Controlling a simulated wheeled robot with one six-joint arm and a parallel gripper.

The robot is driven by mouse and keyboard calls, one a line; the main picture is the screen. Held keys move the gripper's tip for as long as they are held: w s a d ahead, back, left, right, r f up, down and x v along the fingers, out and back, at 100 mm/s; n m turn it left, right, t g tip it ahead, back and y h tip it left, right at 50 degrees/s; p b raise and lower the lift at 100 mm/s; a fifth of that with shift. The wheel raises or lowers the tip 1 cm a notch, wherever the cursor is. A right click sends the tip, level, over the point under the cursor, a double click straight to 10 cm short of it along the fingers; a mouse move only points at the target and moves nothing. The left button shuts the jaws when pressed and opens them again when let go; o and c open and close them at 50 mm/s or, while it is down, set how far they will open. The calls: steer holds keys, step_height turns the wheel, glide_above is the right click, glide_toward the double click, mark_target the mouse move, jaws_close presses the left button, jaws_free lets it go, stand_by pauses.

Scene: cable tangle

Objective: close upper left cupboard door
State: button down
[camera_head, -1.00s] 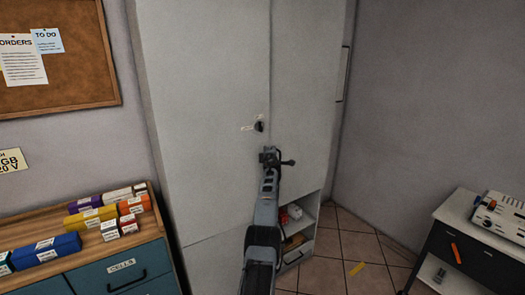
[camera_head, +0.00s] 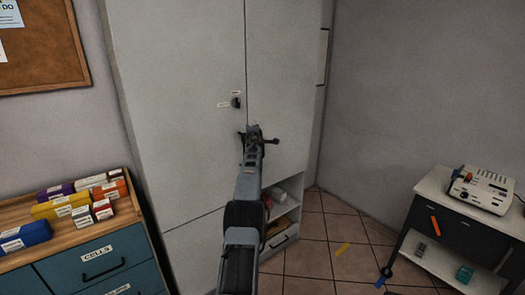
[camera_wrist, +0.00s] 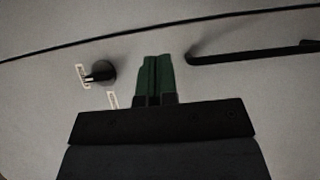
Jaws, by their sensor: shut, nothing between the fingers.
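The tall grey cupboard fills the middle of the head view. Its upper left door (camera_head: 175,110) lies flat, in line with the upper right door (camera_head: 285,85), with a thin dark seam between them. A black knob (camera_head: 236,102) with small labels sits on the left door near the seam; it also shows in the wrist view (camera_wrist: 101,72). My gripper (camera_head: 250,132) is shut and empty, in front of the doors just below the knob. In the wrist view its green fingertips (camera_wrist: 156,75) are together, to the right of the knob. Whether they touch the door I cannot tell.
A dark bar handle (camera_head: 323,57) is at the cupboard's right. Open lower shelves (camera_head: 284,200) hold small items. A wooden-topped drawer unit (camera_head: 95,262) with boxes stands left. A cart (camera_head: 430,205) with a white device stands right. Tiled floor lies between.

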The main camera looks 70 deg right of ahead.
steer(key=s+a+b, duration=0.5)
steer(key=s+b, duration=0.2)
steer(key=s, duration=0.2)
steer(key=shift+a+b, duration=0.3)
steer(key=shift+a, duration=0.05)
steer(key=shift+s, duration=0.15)
